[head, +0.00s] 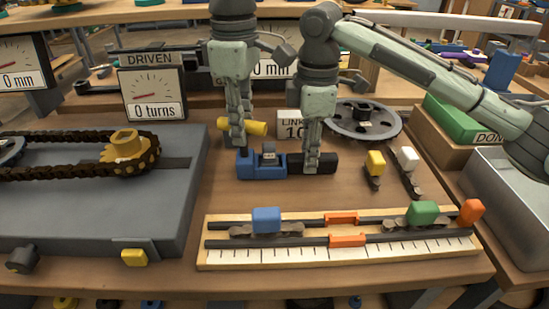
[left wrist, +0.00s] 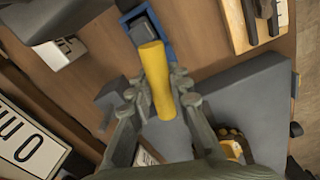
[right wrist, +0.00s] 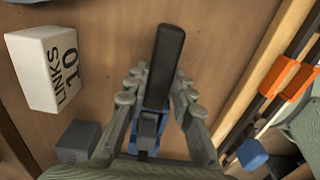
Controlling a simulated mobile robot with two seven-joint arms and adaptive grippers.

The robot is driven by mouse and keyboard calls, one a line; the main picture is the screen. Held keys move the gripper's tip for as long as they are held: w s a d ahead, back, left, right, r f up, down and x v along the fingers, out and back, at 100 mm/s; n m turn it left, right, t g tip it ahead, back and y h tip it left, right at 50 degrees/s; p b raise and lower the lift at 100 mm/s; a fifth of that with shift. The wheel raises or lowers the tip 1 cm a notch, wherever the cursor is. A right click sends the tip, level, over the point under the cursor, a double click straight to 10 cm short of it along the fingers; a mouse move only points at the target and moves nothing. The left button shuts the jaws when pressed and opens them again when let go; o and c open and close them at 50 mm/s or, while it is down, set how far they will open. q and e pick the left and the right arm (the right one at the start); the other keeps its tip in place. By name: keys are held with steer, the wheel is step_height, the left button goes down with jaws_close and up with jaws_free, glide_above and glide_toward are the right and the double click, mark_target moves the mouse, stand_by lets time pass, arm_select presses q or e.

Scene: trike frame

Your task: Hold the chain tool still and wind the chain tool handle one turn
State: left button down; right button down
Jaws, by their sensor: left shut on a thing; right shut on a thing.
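The chain tool has a blue body (head: 262,170) with a small grey block on it and a black bar (head: 326,163) at its right; it lies on the wooden table. My right gripper (head: 312,168) is shut on the black bar from above, and the bar (right wrist: 168,55) shows between its fingers in the right wrist view. My left gripper (head: 239,138) is shut on a yellow cylinder (head: 257,128), the tool handle, just above the blue body's left end. The left wrist view shows the yellow handle (left wrist: 156,80) between the fingers; its joint with the tool cannot be seen clearly.
A grey board with a chain and sprocket (head: 125,145) lies left. A wooden rail gauge (head: 340,255) lies in front. A white LINKS 10 block (head: 290,130) and a grey wheel (head: 362,122) stand behind. Small yellow and white pieces (head: 375,163) lie right.

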arm_select(q)
steer(key=m, duration=0.5)
steer(key=shift+m, duration=0.3)
steer(key=m, duration=0.7)
steer(key=c, duration=1.9)
jaws_free()
steer(key=shift+m, duration=0.6)
steer(key=o, duration=0.6)
steer(key=shift+c, duration=0.2)
steer(key=shift+r, duration=2.55)
